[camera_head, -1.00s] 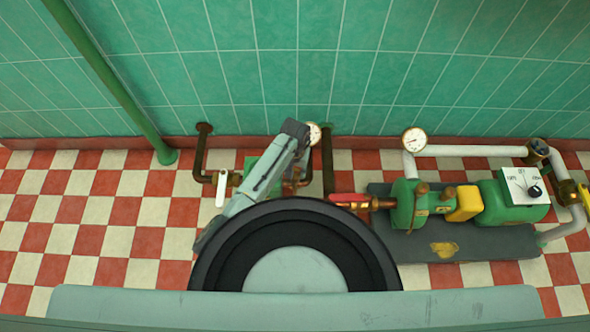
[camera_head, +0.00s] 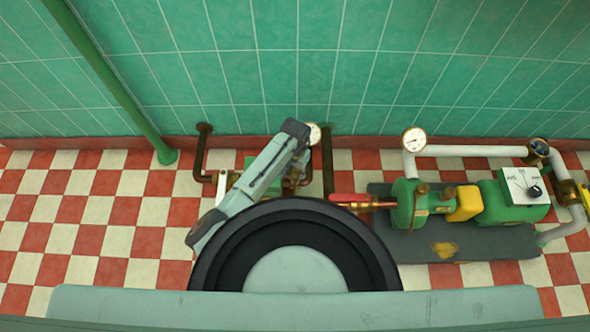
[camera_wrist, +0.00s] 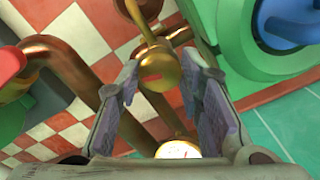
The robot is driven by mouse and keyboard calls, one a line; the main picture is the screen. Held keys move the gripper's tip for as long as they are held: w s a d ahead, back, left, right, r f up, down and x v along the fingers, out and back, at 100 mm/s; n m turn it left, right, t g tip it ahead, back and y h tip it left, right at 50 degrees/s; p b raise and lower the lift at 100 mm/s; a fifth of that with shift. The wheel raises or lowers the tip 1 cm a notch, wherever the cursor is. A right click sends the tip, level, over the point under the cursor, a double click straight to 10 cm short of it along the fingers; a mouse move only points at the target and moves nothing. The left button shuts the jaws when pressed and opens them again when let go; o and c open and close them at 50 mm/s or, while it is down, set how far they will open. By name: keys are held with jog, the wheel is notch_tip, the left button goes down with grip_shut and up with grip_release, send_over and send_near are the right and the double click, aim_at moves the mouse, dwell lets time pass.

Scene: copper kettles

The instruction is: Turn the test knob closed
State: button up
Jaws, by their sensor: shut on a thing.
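The test knob (camera_wrist: 158,70) is a round brass knob with a small red mark on its face, in the upper middle of the wrist view. My gripper (camera_wrist: 164,74) has its two grey-purple pads on either side of the knob and is shut on it. The knob's stem runs up out of the wrist view. In the head view, my arm covers the knob and the gripper, so neither shows there.
A pressure gauge (camera_wrist: 178,149) sits close below the knob. Copper pipes run beside it, with a green body carrying a blue handle (camera_wrist: 292,25) at right and a red handle (camera_wrist: 10,64) at left. A green pump (camera_head: 408,207) stands right of my arm.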

jog(key=m, duration=0.3)
jog(key=shift+m, duration=0.4)
jog(key=m, duration=0.3)
jog(key=shift+m, duration=0.3)
jog(key=m, duration=0.3)
jog(key=shift+m, duration=0.3)
jog(key=shift+m+b, duration=0.4)
jog(key=shift+m, duration=1.5)
jog(key=o, duration=1.2)
jog(key=shift+c, duration=0.2)
